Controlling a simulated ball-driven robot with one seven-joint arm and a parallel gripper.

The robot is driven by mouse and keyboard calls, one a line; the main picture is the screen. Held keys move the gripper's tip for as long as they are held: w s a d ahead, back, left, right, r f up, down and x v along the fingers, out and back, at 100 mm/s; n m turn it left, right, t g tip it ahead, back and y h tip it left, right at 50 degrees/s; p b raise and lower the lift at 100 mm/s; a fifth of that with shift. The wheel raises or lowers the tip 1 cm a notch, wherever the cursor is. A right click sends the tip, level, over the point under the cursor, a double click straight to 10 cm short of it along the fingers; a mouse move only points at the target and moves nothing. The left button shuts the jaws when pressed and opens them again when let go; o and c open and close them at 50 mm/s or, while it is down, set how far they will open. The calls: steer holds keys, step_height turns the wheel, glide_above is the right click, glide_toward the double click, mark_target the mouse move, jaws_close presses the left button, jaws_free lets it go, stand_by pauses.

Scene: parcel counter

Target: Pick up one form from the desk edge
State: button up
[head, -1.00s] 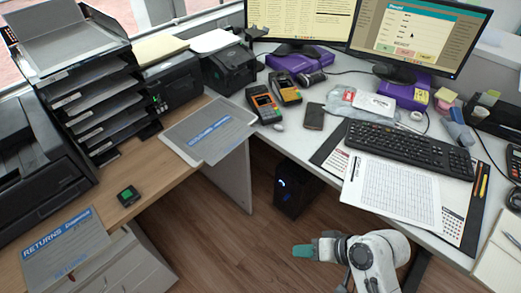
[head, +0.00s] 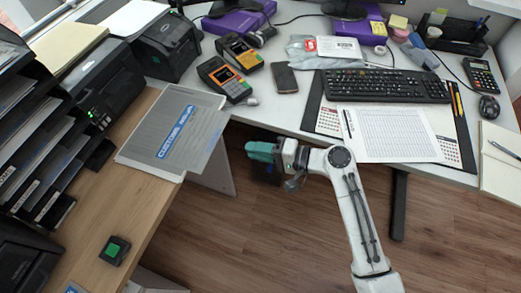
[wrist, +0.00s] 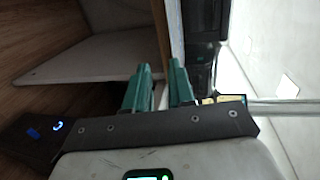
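A grey form sheet with a blue CUSTOMS label (head: 150,150) lies on the wooden desk. Its right side reaches past the desk's edge, and the sheets there overlap, so I cannot tell how many there are. My gripper (head: 250,148) is to the right of the form's overhanging side, above the floor gap, with its teal fingers pointing left towards it. In the picture, the fingertips are apart from the form. In the wrist view, the two teal fingers (wrist: 160,68) stand apart with a narrow gap and nothing clearly held between them.
The white desk's front edge runs behind my gripper, with card terminals (head: 229,80), a phone (head: 285,78) and a keyboard (head: 385,86) on it. A black letter-tray rack (head: 30,150) stands left of the form. A small green-topped device (head: 115,250) sits on the wood. Floor space lies below.

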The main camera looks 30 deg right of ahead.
mark_target(217, 141)
steer(key=shift+r+x, duration=0.35)
steer(key=shift+x, duration=1.35)
steer(key=shift+r+x, duration=0.3)
steer(key=shift+x, duration=1.4)
steer(key=shift+r+x, duration=0.35)
steer(key=shift+x, duration=1.4)
steer(key=shift+w+a, duration=0.1)
steer(key=shift+a, duration=0.05)
jaws_close()
